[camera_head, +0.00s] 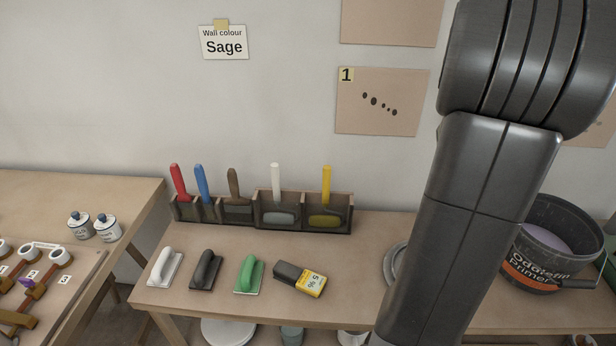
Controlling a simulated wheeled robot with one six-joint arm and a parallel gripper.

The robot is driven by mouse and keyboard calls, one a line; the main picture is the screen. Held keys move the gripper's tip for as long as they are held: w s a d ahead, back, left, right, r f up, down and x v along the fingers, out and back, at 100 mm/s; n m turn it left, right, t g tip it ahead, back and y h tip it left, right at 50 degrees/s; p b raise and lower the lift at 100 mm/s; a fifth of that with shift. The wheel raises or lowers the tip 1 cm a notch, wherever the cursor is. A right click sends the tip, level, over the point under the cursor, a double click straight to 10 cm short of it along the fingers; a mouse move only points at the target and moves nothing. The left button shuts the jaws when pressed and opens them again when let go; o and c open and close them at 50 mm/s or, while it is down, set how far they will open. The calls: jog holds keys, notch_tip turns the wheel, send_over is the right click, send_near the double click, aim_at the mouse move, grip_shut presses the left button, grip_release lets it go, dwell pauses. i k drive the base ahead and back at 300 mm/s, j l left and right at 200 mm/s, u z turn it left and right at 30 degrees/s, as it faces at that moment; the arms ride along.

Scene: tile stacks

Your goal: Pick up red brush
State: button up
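The red brush (179,183) stands upright, tilted slightly left, in the leftmost compartment of a dark wooden rack (297,232) at the back of the table. Its red handle shows above the rack; its lower end is hidden in the compartment. A blue-handled tool (202,181) stands just to its right. My arm comes down across the right side of the view, well to the right of the red brush. My gripper is not in view.
Brown (234,184), white (276,183) and yellow (327,184) handles stand in the same rack. White (165,267), black (206,269) and green (249,274) floats and a yellow-black tool (300,278) lie in front. A primer bucket (545,262) stands right. Bare tabletop (365,235) lies right of the rack.

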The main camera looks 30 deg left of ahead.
aim_at(185, 201)
jog(key=u, duration=0.4)
jog(key=j+u, duration=0.1)
jog(key=u, duration=0.75)
jog(key=j+u, duration=0.1)
jog(key=u, duration=0.3)
jog(key=i+j+u, duration=0.25)
jog(key=i+j, duration=0.6)
